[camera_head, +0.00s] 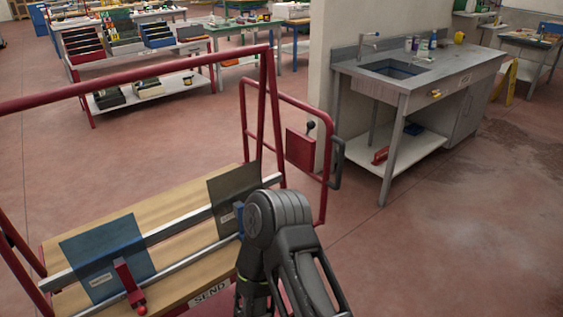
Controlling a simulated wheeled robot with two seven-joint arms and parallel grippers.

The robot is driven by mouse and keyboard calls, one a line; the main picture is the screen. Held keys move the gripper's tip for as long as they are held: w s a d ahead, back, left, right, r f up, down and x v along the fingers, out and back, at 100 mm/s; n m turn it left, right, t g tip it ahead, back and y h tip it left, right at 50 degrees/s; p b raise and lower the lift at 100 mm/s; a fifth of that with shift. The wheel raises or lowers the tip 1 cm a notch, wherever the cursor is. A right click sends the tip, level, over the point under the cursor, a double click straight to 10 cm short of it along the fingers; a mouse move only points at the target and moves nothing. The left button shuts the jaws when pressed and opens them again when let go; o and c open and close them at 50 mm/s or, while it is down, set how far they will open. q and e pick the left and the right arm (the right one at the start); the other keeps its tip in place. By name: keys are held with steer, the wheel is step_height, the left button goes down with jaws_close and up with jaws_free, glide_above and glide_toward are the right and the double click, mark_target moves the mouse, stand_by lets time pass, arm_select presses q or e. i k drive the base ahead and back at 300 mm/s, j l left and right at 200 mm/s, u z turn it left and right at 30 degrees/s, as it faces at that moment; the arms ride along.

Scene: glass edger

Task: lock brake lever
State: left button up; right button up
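A lever with a black ball knob (311,125) stands up from a red plate (300,150) on the red end frame of a cart, right of centre. It leans slightly to the right; I cannot tell from this view whether it is locked. A second, red lever with a red ball (142,310) sits at the cart's front edge, before a blue panel. One of my dark arms covers the cart's front right corner, below and left of the black-knobbed lever and apart from it in the picture. Neither gripper's fingers show.
The cart's wooden deck (190,217) carries a blue panel (108,258) and a dark grey panel (234,190) along metal rails. A black handle (337,163) sticks out at the frame's right.

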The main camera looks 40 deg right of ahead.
mark_target(311, 124)
steer(key=i+j, duration=0.25)
steer(key=i, duration=0.2)
steer(key=i+j, duration=0.25)
steer(key=i, duration=0.2)
steer(key=z, duration=2.05)
